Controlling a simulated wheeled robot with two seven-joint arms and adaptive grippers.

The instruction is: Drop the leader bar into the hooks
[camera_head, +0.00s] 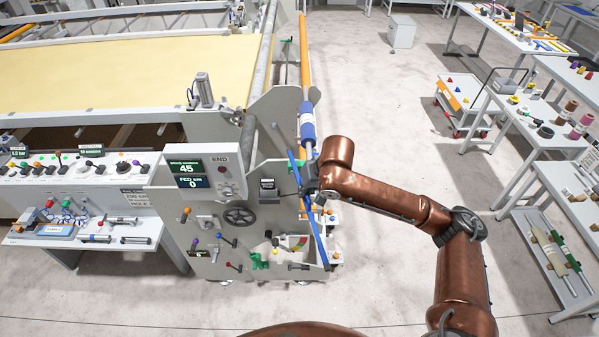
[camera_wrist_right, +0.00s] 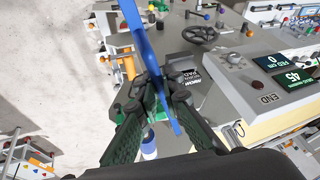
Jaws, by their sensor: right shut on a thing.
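My right gripper (camera_head: 312,188) is shut on a thin blue bar (camera_head: 320,240), which I take to be the leader bar. The bar slants beside the right end of the grey machine cabinet, with its lower end towards me. In the right wrist view, the blue bar (camera_wrist_right: 138,28) passes between the two dark fingers of my right gripper (camera_wrist_right: 157,92). The fingers and wrist hide part of the bar. I cannot make out the hooks for certain in either view. My left gripper is out of view.
The END cabinet (camera_head: 235,215) has levers, a handwheel (camera_head: 239,217) and a display. A blue-and-white roller (camera_head: 307,122) on an orange pole stands just behind my gripper. Yellow cloth (camera_head: 130,75) covers the frame. Shelves and a trolley (camera_head: 468,103) stand right; the floor between is clear.

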